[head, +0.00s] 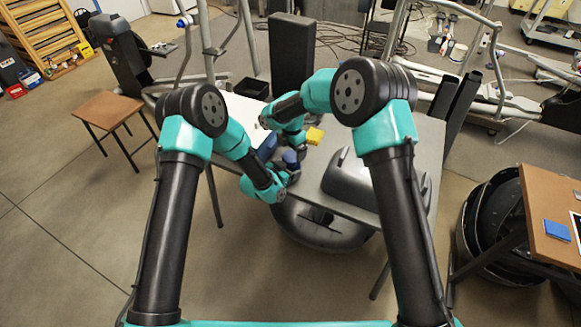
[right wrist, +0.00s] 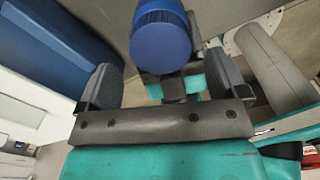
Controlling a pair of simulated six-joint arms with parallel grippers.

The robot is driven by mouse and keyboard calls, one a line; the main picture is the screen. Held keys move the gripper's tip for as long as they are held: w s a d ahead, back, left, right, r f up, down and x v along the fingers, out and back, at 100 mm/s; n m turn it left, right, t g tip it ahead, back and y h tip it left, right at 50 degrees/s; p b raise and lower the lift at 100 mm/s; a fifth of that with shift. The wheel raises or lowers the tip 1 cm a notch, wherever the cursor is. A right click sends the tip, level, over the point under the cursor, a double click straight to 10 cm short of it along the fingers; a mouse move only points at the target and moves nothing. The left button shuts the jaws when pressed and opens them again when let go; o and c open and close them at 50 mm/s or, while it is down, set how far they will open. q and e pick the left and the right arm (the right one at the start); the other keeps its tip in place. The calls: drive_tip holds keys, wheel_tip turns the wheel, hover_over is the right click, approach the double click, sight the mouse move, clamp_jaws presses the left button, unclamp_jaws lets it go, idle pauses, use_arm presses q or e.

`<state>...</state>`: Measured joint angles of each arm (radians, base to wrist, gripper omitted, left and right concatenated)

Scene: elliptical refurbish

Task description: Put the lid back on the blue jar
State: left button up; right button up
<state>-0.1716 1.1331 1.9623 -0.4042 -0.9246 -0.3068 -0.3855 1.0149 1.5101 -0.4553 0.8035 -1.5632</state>
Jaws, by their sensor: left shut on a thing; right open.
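A blue round piece (head: 290,157) shows at my left gripper (head: 288,172) over the near left part of the grey table. In the right wrist view this blue cylinder (right wrist: 162,42) has a smooth round face and a ribbed side. I take it for the blue jar; I cannot tell whether the ribbed part is its lid. My left gripper is shut on it. My right gripper (head: 298,148) is open close by; its two fingers (right wrist: 160,85) stand apart on either side of the blue cylinder's lower edge, with no clear contact. No separate lid can be made out.
A blue box-like thing (head: 267,146) lies just left of the grippers, and its large side (right wrist: 55,45) fills the wrist view's left. A yellow block (head: 315,135) lies behind. A grey rounded case (head: 350,183) takes up the table's right. A dark upright panel (head: 292,55) stands behind.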

sight(292, 156)
drive_tip(key=shift+f, duration=2.05)
drive_tip(key=c, duration=0.9)
drive_tip(key=shift+m, duration=1.7)
drive_tip(key=shift+c, duration=0.2)
drive_tip(key=o, duration=1)
drive_tip(key=shift+r, duration=0.1)
